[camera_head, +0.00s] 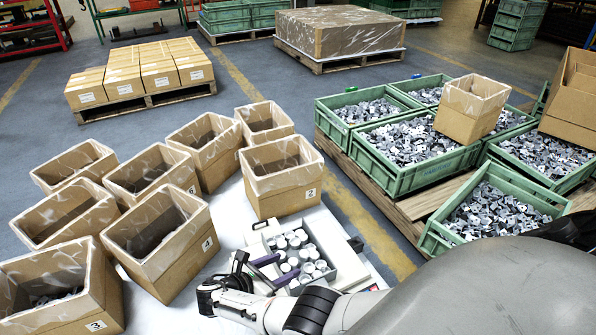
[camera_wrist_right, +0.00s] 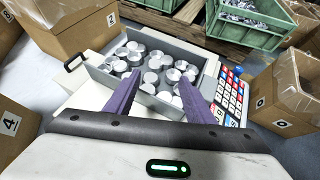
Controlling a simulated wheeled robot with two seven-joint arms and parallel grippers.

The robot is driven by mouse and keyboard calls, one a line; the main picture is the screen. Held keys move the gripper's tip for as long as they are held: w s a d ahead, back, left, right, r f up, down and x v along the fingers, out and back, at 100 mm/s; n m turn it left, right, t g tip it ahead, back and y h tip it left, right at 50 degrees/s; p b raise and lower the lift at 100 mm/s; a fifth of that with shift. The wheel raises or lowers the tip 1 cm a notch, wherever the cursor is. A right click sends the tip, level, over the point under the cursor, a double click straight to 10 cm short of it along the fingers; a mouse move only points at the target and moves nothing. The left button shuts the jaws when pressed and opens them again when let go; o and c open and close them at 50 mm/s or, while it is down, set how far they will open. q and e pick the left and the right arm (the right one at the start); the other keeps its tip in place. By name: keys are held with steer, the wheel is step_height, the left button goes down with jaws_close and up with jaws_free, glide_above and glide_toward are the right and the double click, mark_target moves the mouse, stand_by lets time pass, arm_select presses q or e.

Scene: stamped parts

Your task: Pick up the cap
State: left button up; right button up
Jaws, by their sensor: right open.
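Several round silver-white caps (camera_head: 300,254) lie loose in a grey tray (camera_head: 340,266) on the white table, some face up and some tilted. They also show in the right wrist view (camera_wrist_right: 152,76), in the tray below and ahead of the fingers. My right gripper (camera_head: 275,268) is open, with two purple fingers spread over the near side of the tray. In the right wrist view the gripper (camera_wrist_right: 160,97) has nothing between its fingertips but the view of caps beyond. Which cap is meant, I cannot tell. My left gripper is not in view.
Open cardboard boxes crowd the left, including box 2 (camera_head: 282,186) behind the tray and box 4 (camera_head: 160,250) beside it. Green crates of metal parts (camera_head: 402,170) stand on a pallet at right. A coloured-button panel (camera_wrist_right: 229,95) is beside the tray.

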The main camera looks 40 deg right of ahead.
mark_target(304, 254)
steer(key=shift+w+d+f+b, duration=0.15)
steer(key=shift+w+f+b, duration=0.2)
steer(key=shift+w, duration=0.1)
steer(key=shift+d+f, duration=0.1)
steer(key=shift+d, duration=0.2)
steer(key=b+x, duration=0.1)
steer(key=x, duration=0.2)
steer(key=shift+d+f+b, duration=0.2)
steer(key=shift+d+b, duration=0.05)
steer(key=shift+b, duration=0.1)
steer(key=b+x, duration=0.3)
steer(key=x, duration=0.2)
steer(key=shift+w+d+f, duration=0.2)
steer(key=shift+d, duration=0.25)
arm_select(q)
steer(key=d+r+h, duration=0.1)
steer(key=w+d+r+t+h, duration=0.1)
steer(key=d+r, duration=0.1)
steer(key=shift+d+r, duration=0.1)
arm_select(e)
jaws_close()
